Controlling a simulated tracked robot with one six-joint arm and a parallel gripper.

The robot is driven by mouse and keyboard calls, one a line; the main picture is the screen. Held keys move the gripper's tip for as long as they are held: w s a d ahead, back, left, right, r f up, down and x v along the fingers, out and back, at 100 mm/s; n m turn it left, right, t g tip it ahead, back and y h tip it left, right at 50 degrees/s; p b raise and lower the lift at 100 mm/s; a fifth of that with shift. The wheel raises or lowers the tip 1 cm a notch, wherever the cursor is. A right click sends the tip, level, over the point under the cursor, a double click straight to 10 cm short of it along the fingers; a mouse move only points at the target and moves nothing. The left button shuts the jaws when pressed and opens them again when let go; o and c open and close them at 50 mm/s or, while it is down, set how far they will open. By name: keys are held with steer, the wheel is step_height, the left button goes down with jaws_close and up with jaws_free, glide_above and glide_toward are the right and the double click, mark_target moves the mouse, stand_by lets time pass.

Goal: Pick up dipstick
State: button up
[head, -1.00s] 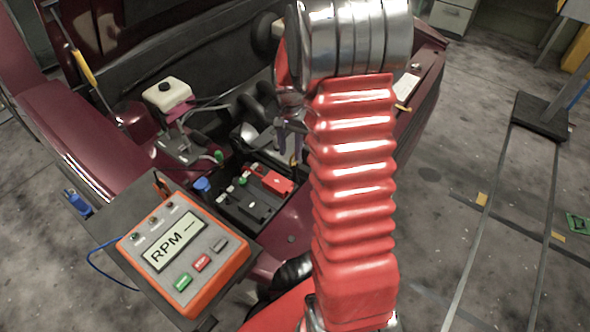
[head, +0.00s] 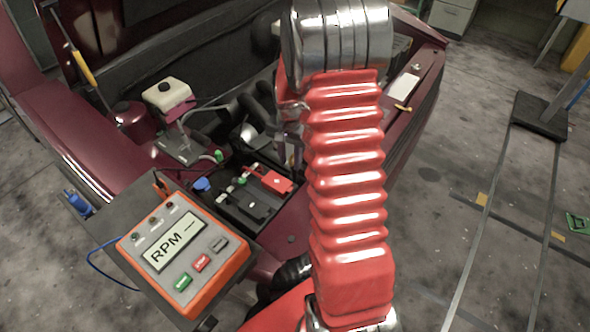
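I cannot make out the dipstick for certain. A small yellow-handled piece (head: 403,107) lies at the inner edge of the right fender, but I cannot tell if it is the dipstick. My gripper (head: 291,152) is down in the engine bay, behind and left of my red arm sleeve. It is mostly hidden by my arm, and only a thin dark part of it shows, right of the battery. Whether it is open, shut or holding something does not show.
A black battery (head: 247,208) with a red terminal cover (head: 277,181) sits at the bay's front. A white-capped reservoir (head: 167,93) stands at its left. An orange RPM box (head: 184,252) rests on a stand at front left.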

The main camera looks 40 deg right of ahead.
jaws_close()
stand_by(0.3)
stand_by(0.3)
